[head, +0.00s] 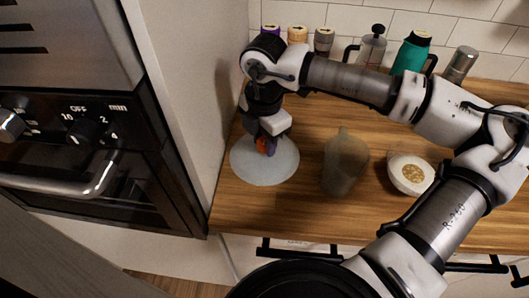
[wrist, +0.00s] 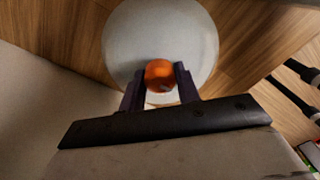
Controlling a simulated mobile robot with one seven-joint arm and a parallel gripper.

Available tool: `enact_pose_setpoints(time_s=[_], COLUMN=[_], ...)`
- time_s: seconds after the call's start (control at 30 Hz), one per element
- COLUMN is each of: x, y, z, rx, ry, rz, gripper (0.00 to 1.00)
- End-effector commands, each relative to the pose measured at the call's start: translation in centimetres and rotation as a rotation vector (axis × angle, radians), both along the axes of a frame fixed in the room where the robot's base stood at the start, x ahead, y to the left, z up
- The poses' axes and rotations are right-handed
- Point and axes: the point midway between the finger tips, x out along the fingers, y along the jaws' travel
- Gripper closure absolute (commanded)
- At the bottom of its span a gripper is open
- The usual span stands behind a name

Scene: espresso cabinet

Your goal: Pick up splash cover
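The splash cover (head: 264,172) is a round, pale, translucent disc with an orange knob at its middle. In the head view it is at the left end of the wooden counter, beside the tall cabinet side; I cannot tell whether it rests on the wood. It also shows at the top of the wrist view (wrist: 125,45). My gripper (head: 267,147) is over the disc, pointing down. In the wrist view its dark fingers (wrist: 160,76) stand on both sides of the orange knob, very close to it. Whether they press on it is unclear.
A dark, rounded jug-like vessel (head: 343,165) stands just right of the cover. A white bowl (head: 411,174) with grainy contents is farther right. Several bottles and a teal flask (head: 411,55) line the back wall. An oven (head: 70,150) is at left.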

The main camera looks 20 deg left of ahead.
Motion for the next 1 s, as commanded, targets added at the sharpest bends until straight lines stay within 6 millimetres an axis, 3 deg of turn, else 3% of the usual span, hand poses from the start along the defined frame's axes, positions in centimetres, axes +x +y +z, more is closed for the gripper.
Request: enact_pose_setpoints(time_s=[0.03, 0.2, 0.63, 0.9, 1.0], x=[0.0, 0.0, 0.1, 0.1, -2.2], y=[0.0, 0.0, 0.0, 0.0, -0.7], z=[0.0, 0.0, 0.5, 3.5, 3.1], rx=[0.0, 0.0, -0.001, -0.001, -0.001], ry=[0.0, 0.0, -0.002, -0.005, -0.003], rz=[0.0, 0.0, -0.002, -0.002, 0.002], gripper=[0.79, 1.0, 1.0, 1.0, 1.0])
